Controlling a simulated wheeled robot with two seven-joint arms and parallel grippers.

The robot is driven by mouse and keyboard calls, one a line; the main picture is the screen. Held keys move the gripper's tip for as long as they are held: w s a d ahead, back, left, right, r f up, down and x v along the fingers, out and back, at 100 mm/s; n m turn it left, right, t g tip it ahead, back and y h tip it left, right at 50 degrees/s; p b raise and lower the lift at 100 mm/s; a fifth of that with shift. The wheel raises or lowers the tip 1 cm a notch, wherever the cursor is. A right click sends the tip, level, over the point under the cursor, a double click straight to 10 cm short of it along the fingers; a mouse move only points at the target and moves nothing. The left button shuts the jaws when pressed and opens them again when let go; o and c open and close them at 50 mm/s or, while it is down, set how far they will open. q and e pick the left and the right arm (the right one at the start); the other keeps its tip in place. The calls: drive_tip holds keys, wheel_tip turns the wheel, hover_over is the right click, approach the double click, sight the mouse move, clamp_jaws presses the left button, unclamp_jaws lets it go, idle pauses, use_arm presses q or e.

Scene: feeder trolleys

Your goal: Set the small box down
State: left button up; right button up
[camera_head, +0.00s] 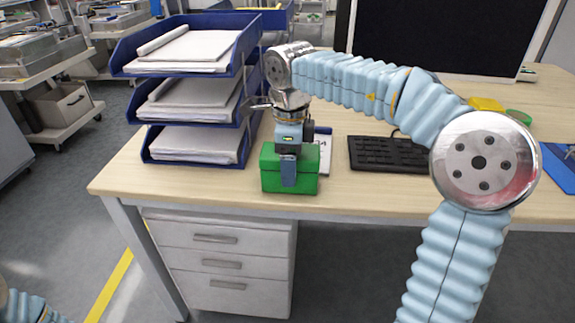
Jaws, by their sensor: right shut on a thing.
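The small green box (270,182) is at the front edge of the wooden desk (345,190), left of the desk's middle. My right gripper (288,168) points down over it and is shut on it, with one finger in front of the box's near face. I cannot tell whether the box's underside touches the desk top. My left gripper is out of view; only a bit of my left arm shows at the bottom left corner.
A blue three-tier paper tray (243,95) stands left of the box. A black keyboard (385,153) and a dark monitor (440,35) are to the right, partly behind my arm. A white drawer unit (220,262) is under the desk. Bare desk lies right of the box.

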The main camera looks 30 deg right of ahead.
drive_tip(key=o, duration=1.3)
drive_tip(key=shift+f, duration=0.1)
